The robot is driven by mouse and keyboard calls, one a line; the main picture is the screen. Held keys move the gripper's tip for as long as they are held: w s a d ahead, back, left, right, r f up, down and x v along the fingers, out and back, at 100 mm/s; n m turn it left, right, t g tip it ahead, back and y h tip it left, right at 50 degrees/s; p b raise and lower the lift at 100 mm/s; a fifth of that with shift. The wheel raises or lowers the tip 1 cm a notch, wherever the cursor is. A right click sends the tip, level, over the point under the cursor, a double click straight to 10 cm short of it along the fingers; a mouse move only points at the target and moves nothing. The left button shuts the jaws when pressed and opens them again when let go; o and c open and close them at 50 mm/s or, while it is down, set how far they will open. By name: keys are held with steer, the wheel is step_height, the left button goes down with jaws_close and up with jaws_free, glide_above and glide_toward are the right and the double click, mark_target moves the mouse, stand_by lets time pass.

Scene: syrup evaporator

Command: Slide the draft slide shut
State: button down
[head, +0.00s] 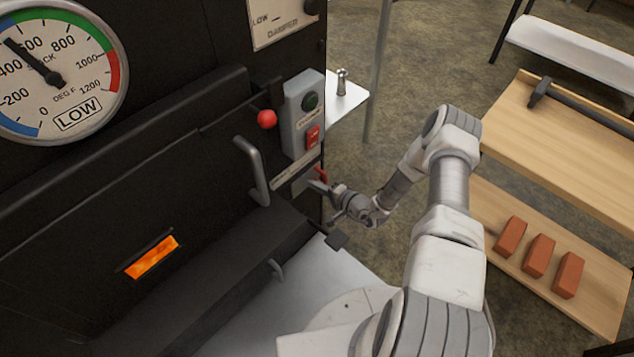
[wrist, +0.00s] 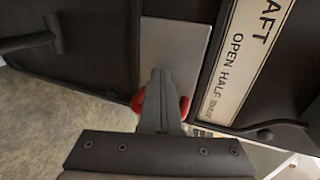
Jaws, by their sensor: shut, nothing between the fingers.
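The draft slide is a flat grey metal plate (wrist: 175,50) with a red handle (wrist: 183,106) at one end. Its red handle also shows in the head view (head: 321,173), low on the right corner of the black evaporator front. A label (wrist: 232,70) reading OPEN, HALF, SHUT runs beside it. The handle appears to lie by the SHUT end. My gripper (wrist: 160,75) is shut and empty, its fingers over the plate and in front of the handle, hiding its middle. I cannot tell whether they touch it. In the head view, my gripper (head: 318,185) is just below the handle.
A dial gauge (head: 55,75) is at the upper left. A wooden bench (head: 560,130) with a hammer and bricks stands right.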

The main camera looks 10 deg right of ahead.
steer(key=p+v, duration=0.3)
steer(key=v, duration=0.6)
steer(key=shift+f+p, duration=0.3)
steer(key=shift+p, duration=0.05)
steer(key=shift+s+d, duration=0.1)
steer(key=shift+s, duration=0.05)
